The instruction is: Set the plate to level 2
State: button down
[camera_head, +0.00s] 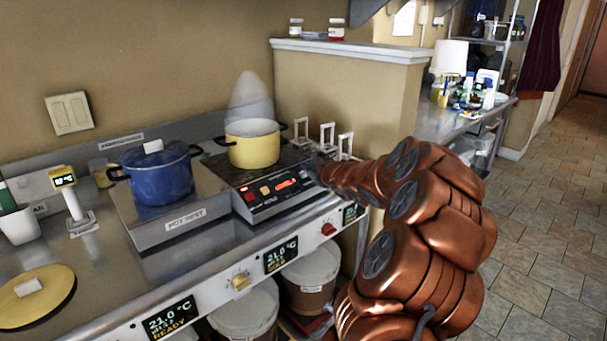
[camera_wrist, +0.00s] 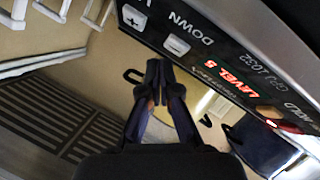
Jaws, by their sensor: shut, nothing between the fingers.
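The plate (camera_head: 225,172) is a dark-topped hot plate with a sloped front panel (camera_head: 262,208) bearing a red display and lit buttons. In the wrist view its display (camera_wrist: 238,77) reads LEVEL 5. The DOWN button (camera_wrist: 177,44) and another button (camera_wrist: 133,17), its label cut off, sit beside it. A yellow pot (camera_head: 253,150) stands on the plate with vapour above it. My gripper (camera_wrist: 158,68) is shut and empty, its tips close to the DOWN button; I cannot tell whether they touch anything. In the head view my arm hides the panel's right end.
A blue lidded pot (camera_head: 160,180) stands on the pot rest (camera_head: 180,222) left of the plate. White upright frames (camera_head: 328,134) stand behind my arm. A half wall (camera_head: 350,90) bounds the counter; lidded buckets (camera_head: 312,275) stand below.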

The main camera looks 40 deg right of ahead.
jog(key=shift+w+f, duration=0.1)
jog(key=shift+f, duration=0.05)
jog(key=shift+w+f, duration=0.15)
jog(key=shift+f, duration=0.05)
dwell(0.3)
jog(key=shift+w+f+b, duration=0.2)
jog(key=shift+f+b, duration=0.15)
jog(key=shift+b, duration=0.15)
dwell(0.7)
jog(key=shift+s+r, duration=0.1)
jog(key=shift+r, duration=0.05)
jog(key=shift+s+r+p, duration=0.3)
jog(key=shift+r+p, duration=0.35)
jog(key=shift+p, duration=0.2)
jog(key=shift+f, duration=0.15)
dwell(0.3)
jog(key=shift+w+f, duration=0.2)
jog(key=shift+f, duration=0.15)
